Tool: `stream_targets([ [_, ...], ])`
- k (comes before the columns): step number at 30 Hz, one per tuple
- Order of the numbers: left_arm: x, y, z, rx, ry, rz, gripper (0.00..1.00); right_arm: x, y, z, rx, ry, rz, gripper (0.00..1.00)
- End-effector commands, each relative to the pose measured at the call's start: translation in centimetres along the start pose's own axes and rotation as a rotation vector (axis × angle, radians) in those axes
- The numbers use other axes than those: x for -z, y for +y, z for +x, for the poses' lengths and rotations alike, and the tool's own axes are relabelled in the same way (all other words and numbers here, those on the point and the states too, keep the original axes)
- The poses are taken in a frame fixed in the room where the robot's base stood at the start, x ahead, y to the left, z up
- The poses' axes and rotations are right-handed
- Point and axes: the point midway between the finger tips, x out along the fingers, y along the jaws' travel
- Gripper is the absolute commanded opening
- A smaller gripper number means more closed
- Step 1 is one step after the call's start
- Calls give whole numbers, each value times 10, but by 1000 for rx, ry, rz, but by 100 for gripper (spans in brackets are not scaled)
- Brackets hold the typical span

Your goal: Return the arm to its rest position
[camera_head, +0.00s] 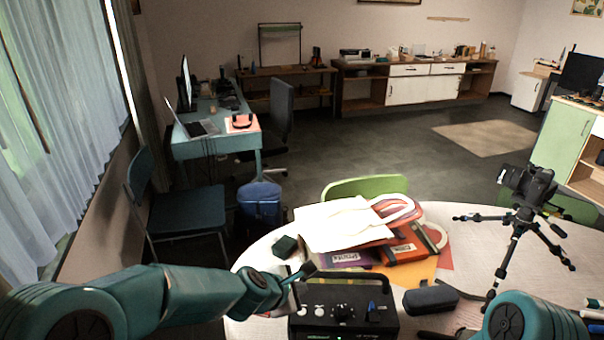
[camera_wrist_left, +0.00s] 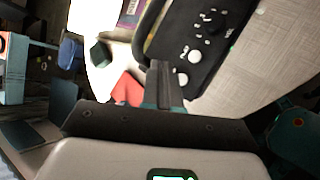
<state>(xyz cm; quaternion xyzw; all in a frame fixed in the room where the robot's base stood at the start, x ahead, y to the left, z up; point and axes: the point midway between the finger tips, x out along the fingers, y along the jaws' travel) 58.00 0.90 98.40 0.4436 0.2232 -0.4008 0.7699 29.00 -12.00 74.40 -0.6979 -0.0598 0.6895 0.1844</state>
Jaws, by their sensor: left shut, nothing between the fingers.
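My left arm (camera_head: 190,295) comes in from the left, teal, and reaches over the near left edge of the round table (camera_head: 262,262). My left gripper (camera_head: 309,269) is shut and empty, above the back left part of a black device with white knobs (camera_head: 343,318). In the left wrist view the shut fingers (camera_wrist_left: 164,78) point at the same device (camera_wrist_left: 205,40). I cannot tell whether they touch it. Part of my right arm (camera_head: 530,318) shows at the lower right; its gripper is out of view.
A dark case (camera_head: 431,298) lies right of the device. A camera on a tripod (camera_head: 527,190) stands at the right. A green chair (camera_head: 365,187) is behind the table.

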Motion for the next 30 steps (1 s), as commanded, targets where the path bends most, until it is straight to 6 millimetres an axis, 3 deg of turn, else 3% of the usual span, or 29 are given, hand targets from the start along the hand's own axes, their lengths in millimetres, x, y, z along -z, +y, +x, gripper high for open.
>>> stream_targets([
  [2,27,-1,6,9,33,-38,0,0,0,0,0,0,0,43],
  [5,81,-30,19,82,104,-95,0,0,0,0,0,0,0,43],
  [8,141,-89,25,203,184,-77,0,0,0,0,0,0,0,43],
  [12,206,-189,11,416,218,163,0,0,0,0,0,0,0,43],
  [15,229,-264,-13,577,133,462,0,0,0,0,0,0,0,43],
  [18,225,-319,-40,669,-52,859,0,0,0,0,0,0,0,43],
  [21,215,-332,-50,651,-188,1172,0,0,0,0,0,0,0,43],
  [24,214,-328,-47,616,-236,1341,0,0,0,0,0,0,0,43],
  [30,214,-326,-46,608,-253,1409,0,0,0,0,0,0,0,43],
])
